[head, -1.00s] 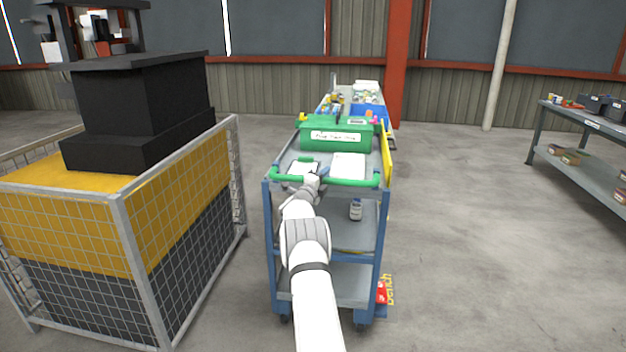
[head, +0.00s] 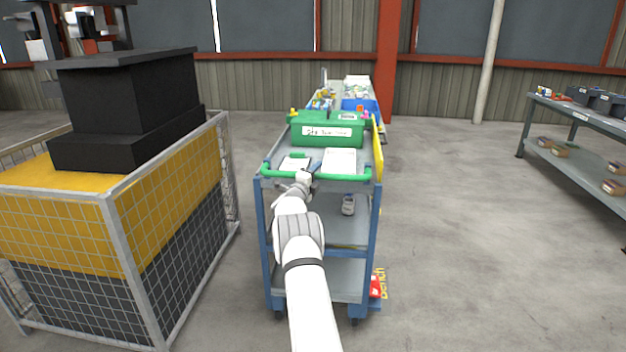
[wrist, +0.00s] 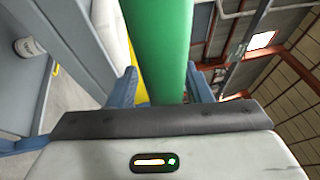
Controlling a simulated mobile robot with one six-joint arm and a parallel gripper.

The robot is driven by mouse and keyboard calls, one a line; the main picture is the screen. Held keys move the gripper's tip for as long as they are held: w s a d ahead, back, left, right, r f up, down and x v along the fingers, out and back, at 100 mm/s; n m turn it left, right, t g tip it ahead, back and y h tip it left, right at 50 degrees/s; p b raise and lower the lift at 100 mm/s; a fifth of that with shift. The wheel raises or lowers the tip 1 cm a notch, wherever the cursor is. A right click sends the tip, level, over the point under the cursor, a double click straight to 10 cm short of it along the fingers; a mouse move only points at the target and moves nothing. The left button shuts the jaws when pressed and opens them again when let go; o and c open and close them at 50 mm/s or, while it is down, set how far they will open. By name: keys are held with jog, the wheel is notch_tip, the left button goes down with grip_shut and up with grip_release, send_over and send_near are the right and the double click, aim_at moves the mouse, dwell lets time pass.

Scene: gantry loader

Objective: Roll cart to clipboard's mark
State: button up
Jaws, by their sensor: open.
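The cart (head: 264,235) has a blue frame, grey shelves and a green push handle (head: 345,178) at its near end. Two white sheets lie on its top shelf: a left one (head: 294,163), partly hidden by my gripper, and a larger right one (head: 340,161). I cannot tell which is the clipboard, nor read either. My gripper (head: 304,178) is at the handle. In the wrist view the open fingers (wrist: 163,85) stand on either side of the green bar. A floor marking with yellow lettering "Bench" (head: 383,283) and a red patch shows beside the cart's lower right, partly hidden.
A green labelled bin (head: 328,131) and a yellow panel (head: 378,155) are on the cart, a white container (head: 348,205) below. A mesh fence (head: 113,235) stands close left. Another loaded cart or table is beyond. A workbench (head: 575,112) stands right; floor between is clear.

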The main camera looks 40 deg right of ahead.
jog(key=v, duration=0.7)
jog(key=shift+s+a+f, duration=0.1)
jog(key=shift+s+a, duration=0.05)
jog(key=shift+s, duration=0.05)
dwell(0.3)
